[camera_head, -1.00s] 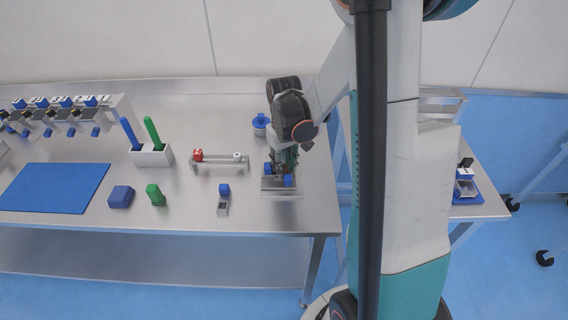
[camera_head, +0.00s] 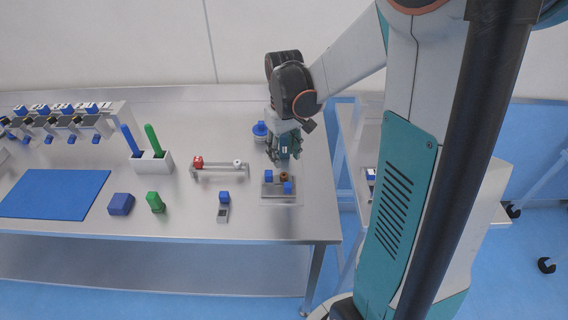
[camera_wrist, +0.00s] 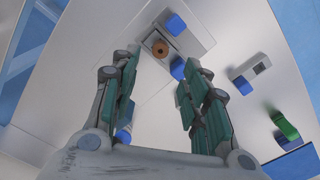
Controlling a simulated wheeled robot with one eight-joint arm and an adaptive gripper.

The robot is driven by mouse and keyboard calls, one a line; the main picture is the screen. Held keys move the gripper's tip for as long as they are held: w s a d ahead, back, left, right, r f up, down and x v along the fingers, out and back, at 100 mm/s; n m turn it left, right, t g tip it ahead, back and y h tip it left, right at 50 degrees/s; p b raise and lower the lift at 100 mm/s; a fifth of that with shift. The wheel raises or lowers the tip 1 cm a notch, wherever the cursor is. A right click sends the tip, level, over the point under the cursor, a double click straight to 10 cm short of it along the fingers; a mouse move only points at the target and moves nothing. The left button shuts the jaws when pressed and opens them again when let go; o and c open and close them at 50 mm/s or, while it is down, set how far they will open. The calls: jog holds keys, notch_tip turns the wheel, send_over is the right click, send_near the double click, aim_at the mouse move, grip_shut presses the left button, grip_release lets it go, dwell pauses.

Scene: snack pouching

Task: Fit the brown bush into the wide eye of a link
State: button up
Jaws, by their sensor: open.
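The brown bush (camera_head: 284,176) shows as a small ring on a grey metal fixture (camera_head: 268,190) near the table's right end. Blue blocks (camera_head: 268,176) stand beside it on the fixture. In the wrist view the bush (camera_wrist: 160,49) has its dark hole facing up. I cannot make out a link's wide eye around or under it. My gripper (camera_head: 284,160) is above and slightly behind the fixture, apart from the bush. In the wrist view its two teal-padded fingers (camera_wrist: 155,78) are spread and empty.
A low rail (camera_head: 220,178) with red and white ends stands left of the fixture. A small blue-topped block (camera_head: 224,197) sits in front. A white holder (camera_head: 153,161) with blue and green handles, a blue mat (camera_head: 50,194) and a blue-capped item (camera_head: 260,130) are also on the table.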

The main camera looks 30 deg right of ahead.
jog(key=shift+r, duration=1.95)
